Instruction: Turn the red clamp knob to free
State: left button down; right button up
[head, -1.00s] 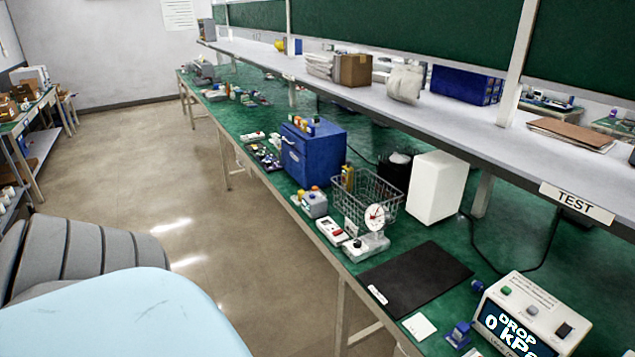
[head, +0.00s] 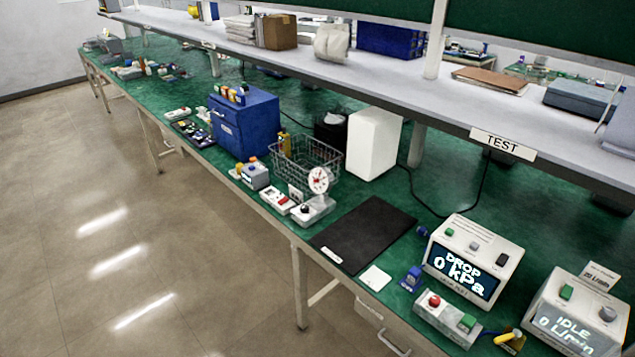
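A small red knob (head: 434,299) sits on the left end of a low pale fixture (head: 447,316) near the bench's front edge, at the lower right. A green block (head: 467,322) is on the fixture's right end. Whether the red part is the clamp knob, and which way it is set, is too small to tell. Neither of my grippers is in view.
A "DROP 0 kPa" meter (head: 472,262) stands behind the fixture, and an "IDLE" meter (head: 575,318) stands to its right. A blue part (head: 412,279) and a yellow-handled tool (head: 507,338) lie beside it.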

aim_at(435, 300)
jog(key=z, duration=1)
